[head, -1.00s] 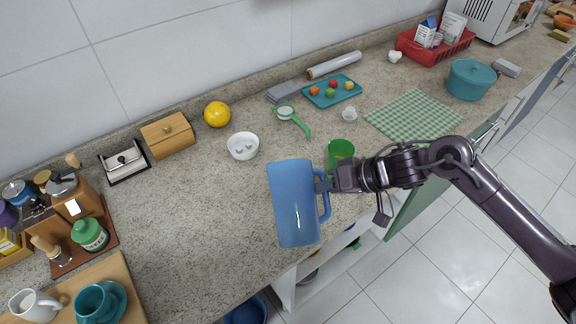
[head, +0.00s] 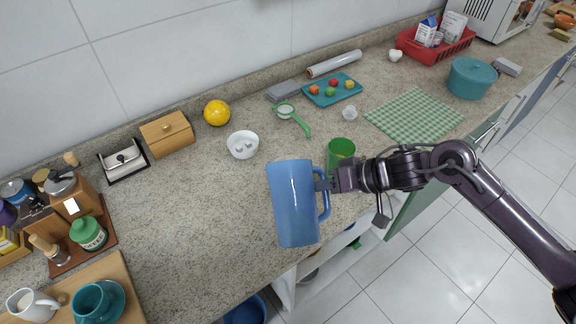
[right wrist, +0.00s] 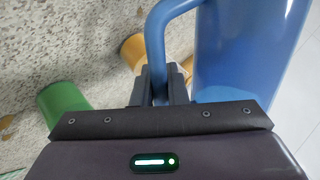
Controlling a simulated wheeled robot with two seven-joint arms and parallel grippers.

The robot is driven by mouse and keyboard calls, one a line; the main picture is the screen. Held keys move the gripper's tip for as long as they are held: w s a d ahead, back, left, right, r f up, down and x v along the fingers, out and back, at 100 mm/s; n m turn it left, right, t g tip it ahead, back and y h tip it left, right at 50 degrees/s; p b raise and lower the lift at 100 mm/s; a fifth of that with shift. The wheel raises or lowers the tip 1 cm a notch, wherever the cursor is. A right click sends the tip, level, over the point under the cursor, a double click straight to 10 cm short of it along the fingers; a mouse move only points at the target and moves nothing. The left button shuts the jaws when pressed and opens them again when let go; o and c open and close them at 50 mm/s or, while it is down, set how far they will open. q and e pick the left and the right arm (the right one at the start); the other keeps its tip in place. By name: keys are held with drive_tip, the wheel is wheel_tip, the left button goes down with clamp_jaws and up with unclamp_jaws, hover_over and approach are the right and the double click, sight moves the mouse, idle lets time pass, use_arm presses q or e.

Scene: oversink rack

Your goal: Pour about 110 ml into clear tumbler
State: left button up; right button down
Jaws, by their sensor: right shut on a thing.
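A blue pitcher (head: 294,205) hangs near the counter's front edge in the head view, roughly upright with a slight lean. My right gripper (head: 326,185) is shut on its handle. In the right wrist view the gripper (right wrist: 160,88) clasps the handle, and the pitcher's blue body (right wrist: 240,50) fills the upper right. I cannot make out a liquid level in it. I cannot pick out a clear tumbler in either view; the pitcher or my arm may hide it. My left gripper is out of view.
A green cup (head: 341,150) stands just behind my right gripper and also shows in the right wrist view (right wrist: 62,104), near an orange item (right wrist: 132,50). A white bowl (head: 243,145) and a green-handled strainer (head: 298,118) lie behind the pitcher.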

drive_tip(key=n+t+y+b, duration=0.1)
drive_tip(key=t+b, duration=0.1)
drive_tip(key=b, duration=0.1)
drive_tip(key=f+n+t+y+b, duration=0.1)
drive_tip(key=t+b, duration=0.1)
drive_tip(key=b, duration=0.2)
drive_tip(key=shift+w+n+t, duration=0.2)
drive_tip(key=shift+n+t, duration=0.1)
drive_tip(key=shift+n, duration=0.1)
drive_tip(key=r+n+t+y+b, duration=0.1)
drive_tip(key=b, duration=0.2)
drive_tip(key=s+r+n+t+b, duration=0.1)
drive_tip(key=t+b, duration=0.1)
drive_tip(key=b, duration=0.2)
drive_tip(key=shift+s+d+n+y, duration=0.2)
drive_tip(key=shift+n+y, duration=0.2)
drive_tip(key=shift+s+r+b, duration=0.1)
drive_tip(key=shift+r+b, duration=0.05)
drive_tip(key=shift+b, duration=0.3)
drive_tip(key=shift+r, duration=0.2)
